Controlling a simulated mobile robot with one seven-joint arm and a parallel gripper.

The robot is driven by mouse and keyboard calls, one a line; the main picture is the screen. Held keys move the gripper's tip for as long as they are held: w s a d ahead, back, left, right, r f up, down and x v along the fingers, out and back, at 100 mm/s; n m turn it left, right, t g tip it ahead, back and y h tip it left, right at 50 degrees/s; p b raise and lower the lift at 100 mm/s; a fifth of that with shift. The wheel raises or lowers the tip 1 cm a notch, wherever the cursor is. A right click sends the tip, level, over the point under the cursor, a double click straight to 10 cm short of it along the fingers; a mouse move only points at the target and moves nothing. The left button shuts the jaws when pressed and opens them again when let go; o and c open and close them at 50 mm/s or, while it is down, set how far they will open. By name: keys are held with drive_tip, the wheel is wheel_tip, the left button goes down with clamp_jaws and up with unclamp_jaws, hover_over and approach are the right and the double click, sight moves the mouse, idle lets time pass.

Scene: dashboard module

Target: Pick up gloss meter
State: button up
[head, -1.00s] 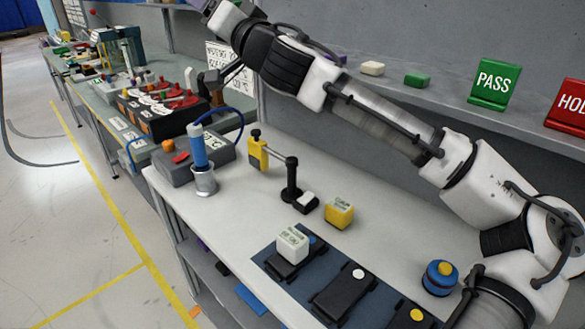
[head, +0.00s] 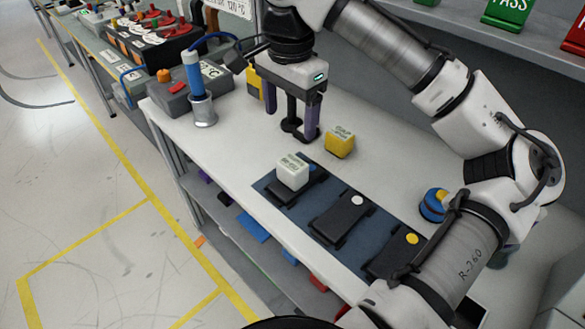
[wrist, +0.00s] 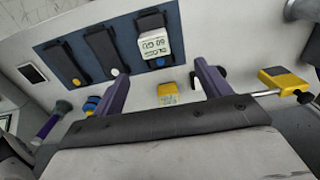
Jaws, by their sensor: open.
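The gloss meter appears to be the white block (head: 293,171) with lettering on its faces. It sits at the left end of the blue mat on a black holder. In the wrist view the white block (wrist: 154,42) lies beyond the fingers, its text reading roughly "GLOSS 60 GU". My gripper (head: 291,126) points down above the table, behind the white block and apart from it. Its purple fingers are spread and hold nothing; they also show in the wrist view (wrist: 162,82). Part of the block's holder is hidden under it.
A yellow block (head: 340,143) stands close to the right of my gripper. A black stand (head: 292,128) is partly hidden behind the fingers. The blue mat (head: 300,214) carries more black holders. A blue-handled tool in a metal cup (head: 204,111) stands left. Shelves run behind.

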sight(293, 163)
wheel_tip(293, 163, down, 8)
drive_tip(key=shift+s+d+f+p, duration=0.1)
drive_tip(key=shift+s+f+p, duration=0.1)
drive_tip(key=shift+p, duration=0.1)
drive_tip(key=shift+s+d+f+p, duration=0.15)
drive_tip(key=shift+f+p, duration=0.35)
drive_tip(key=shift+f, duration=2.2)
drive_tip(key=shift+c, duration=0.5)
drive_tip(key=c, duration=1.1)
drive_tip(key=shift+c, duration=0.2)
drive_tip(key=shift+r, duration=0.15)
